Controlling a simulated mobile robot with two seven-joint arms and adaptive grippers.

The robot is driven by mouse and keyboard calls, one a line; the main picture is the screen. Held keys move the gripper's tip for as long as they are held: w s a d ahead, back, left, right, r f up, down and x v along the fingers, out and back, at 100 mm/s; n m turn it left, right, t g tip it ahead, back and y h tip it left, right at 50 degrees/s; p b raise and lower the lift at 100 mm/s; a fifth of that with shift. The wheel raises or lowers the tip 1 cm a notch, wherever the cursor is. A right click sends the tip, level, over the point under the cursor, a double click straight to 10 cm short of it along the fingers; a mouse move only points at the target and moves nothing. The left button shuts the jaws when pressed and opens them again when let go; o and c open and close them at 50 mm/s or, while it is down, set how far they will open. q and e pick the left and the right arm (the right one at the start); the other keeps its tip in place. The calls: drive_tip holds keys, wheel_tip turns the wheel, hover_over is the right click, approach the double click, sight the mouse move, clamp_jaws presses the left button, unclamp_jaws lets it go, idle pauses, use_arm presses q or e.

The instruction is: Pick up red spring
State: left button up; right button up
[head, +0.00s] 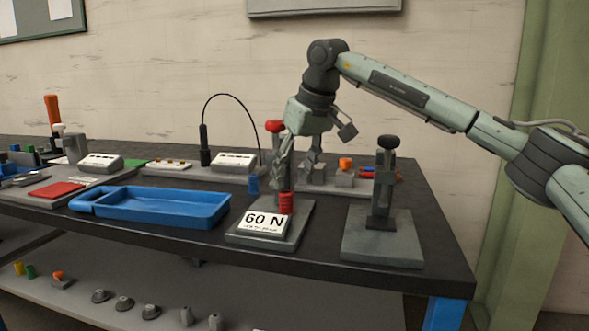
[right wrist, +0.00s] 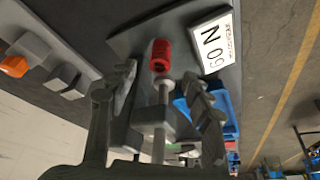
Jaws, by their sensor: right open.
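The red spring (head: 286,203) stands upright on a grey base plate (head: 305,228), behind a white card marked "60 N" (head: 264,222). My right gripper (head: 296,172) is open and points down close above the spring. In the right wrist view, the red spring (right wrist: 160,54) shows beyond and between the spread fingers of my right gripper (right wrist: 160,80), with no finger closed on it. A grey rod and block of the stand show between the fingers. The red-knobbed stand (head: 274,127) is partly hidden by the gripper. My left gripper is not in view.
A second stand with a black knob (head: 388,143) is to the right. A blue tray (head: 165,207) lies to the left. Grey blocks, one with an orange part (head: 345,164), sit behind the gripper. The dark table's front edge is close to both stands.

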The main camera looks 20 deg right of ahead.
sight(287, 193)
drive_tip(key=x, duration=0.7)
drive_tip(key=shift+f, duration=0.1)
clamp_jaws()
